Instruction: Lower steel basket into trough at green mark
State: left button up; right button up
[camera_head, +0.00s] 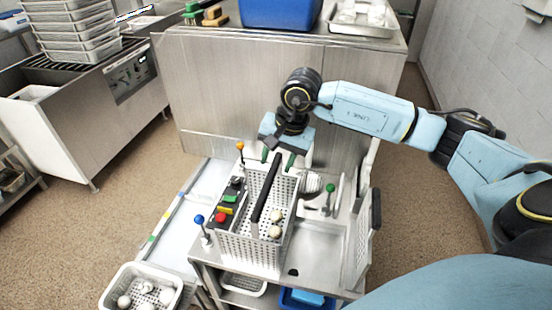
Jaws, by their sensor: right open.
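A perforated steel basket (250,253) with a dark bar handle (267,190) stands upright on the steel counter. Several pale round items lie inside it. My right gripper (277,159) is open, with green fingertips, close to the far end of the handle; I cannot tell whether it touches. Left of the basket, a long pale trough-like surface (180,228) has an edge strip with blue, yellow and green marks; the green mark (151,239) is nearest the front. My left gripper is not in view.
Posts with orange (240,145), blue (199,219) and green (330,188) balls stand around the basket. A control box (231,199) with a red button is at its left. A white basket (141,288) with pale items is at front left. A sink (320,245) lies right.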

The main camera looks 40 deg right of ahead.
aim_at(268, 181)
jog(key=b+x, duration=0.5)
jog(key=x, duration=0.4)
jog(key=shift+s+a+b, duration=0.1)
jog(key=shift+b, duration=0.2)
jog(key=shift+a+f+b, duration=0.1)
jog(key=shift+f+b, duration=0.3)
jog(key=shift+r, duration=0.1)
grip_shut()
jog(key=shift+r, duration=0.4)
jog(key=shift+w+r+p, duration=0.25)
jog(key=shift+r+p, duration=0.4)
jog(key=shift+r, duration=0.3)
